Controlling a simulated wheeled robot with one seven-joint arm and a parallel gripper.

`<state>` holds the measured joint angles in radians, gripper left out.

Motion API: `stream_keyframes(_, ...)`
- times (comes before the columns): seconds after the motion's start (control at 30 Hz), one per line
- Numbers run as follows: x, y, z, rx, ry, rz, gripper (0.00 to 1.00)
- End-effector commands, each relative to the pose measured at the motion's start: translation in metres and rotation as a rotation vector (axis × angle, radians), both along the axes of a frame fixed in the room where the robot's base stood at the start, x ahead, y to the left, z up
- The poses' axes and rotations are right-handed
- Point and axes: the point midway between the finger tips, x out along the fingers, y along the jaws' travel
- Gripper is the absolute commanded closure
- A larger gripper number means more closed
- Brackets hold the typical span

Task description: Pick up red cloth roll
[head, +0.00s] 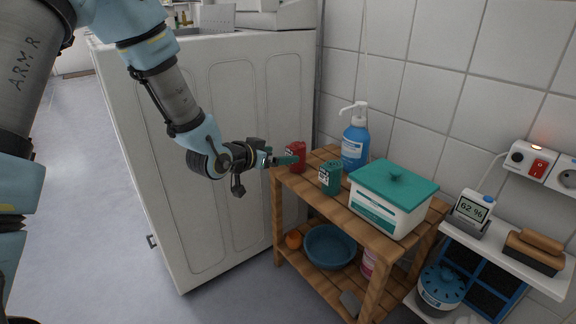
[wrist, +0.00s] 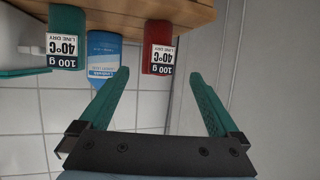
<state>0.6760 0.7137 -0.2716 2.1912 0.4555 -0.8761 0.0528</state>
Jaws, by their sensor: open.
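The red cloth roll (head: 297,156) stands on the top of a wooden slatted shelf, near its left end. In the wrist view the red roll (wrist: 159,46) appears upside down, with a white label reading 100 g, 40°C, line dry. My gripper (head: 287,160) is at the shelf's left end, close to the red roll. In the wrist view my gripper (wrist: 160,95) has its green fingers spread wide, with the red roll beyond and between them. Nothing is held. A similar green roll (head: 330,178) stands to the right; it also shows in the wrist view (wrist: 67,38).
A blue pump bottle (head: 355,142) stands behind the rolls. A white box with a green lid (head: 393,186) is to the right on the wooden shelf (head: 345,218). A large white machine (head: 225,150) stands left of the shelf. A blue bowl (head: 330,246) sits on the lower shelf.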

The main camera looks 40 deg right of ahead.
Motion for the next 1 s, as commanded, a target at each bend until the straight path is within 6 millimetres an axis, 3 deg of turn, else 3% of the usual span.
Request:
stream_keyframes(0.2, 0.007, -0.03, -0.015, 0.002, 0.001, 0.001, 0.02)
stream_keyframes(0.47, 0.009, -0.047, -0.025, 0.003, 0.001, 0.001, 0.02)
stream_keyframes(0.7, 0.014, -0.077, -0.042, 0.003, 0.001, 0.002, 0.02)
stream_keyframes(1.0, 0.016, -0.084, -0.043, 0.004, 0.001, 0.003, 0.02)
